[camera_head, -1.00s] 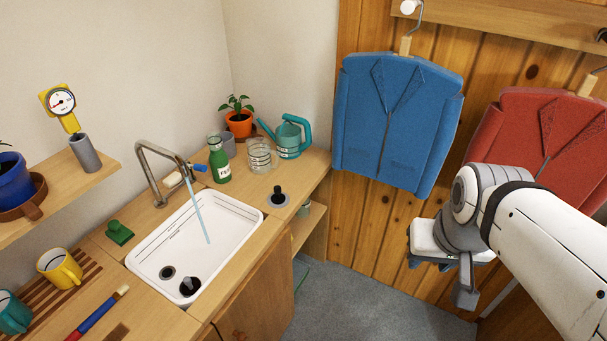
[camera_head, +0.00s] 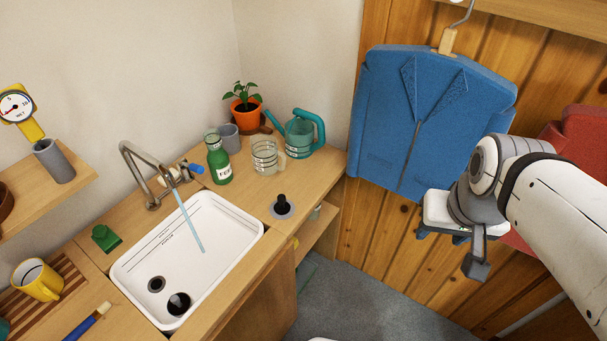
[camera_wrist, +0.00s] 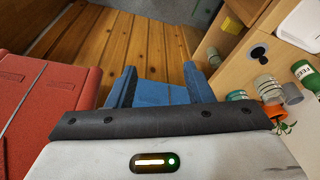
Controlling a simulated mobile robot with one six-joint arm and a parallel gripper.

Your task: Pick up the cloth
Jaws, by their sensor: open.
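I cannot make out a cloth for certain in either view. A small yellow patch (camera_head: 295,243) shows at the counter's front edge; it also shows on the cabinet side in the wrist view (camera_wrist: 232,25). A thin green strip (camera_head: 306,270) lies low beside the cabinet, mostly hidden. I cannot tell whether either is cloth. My gripper (camera_head: 441,237) is right of the counter, in front of the hanging blue jacket. In the wrist view its blue fingers (camera_wrist: 160,78) are spread apart with nothing visible held between them.
A white sink (camera_head: 190,255) has water running from the tap. A green bottle (camera_head: 218,163), a glass jar (camera_head: 265,157), a teal watering can (camera_head: 300,135) and a potted plant (camera_head: 243,105) stand behind it. A blue jacket (camera_head: 425,120) and red jacket (camera_wrist: 45,95) hang near my arm.

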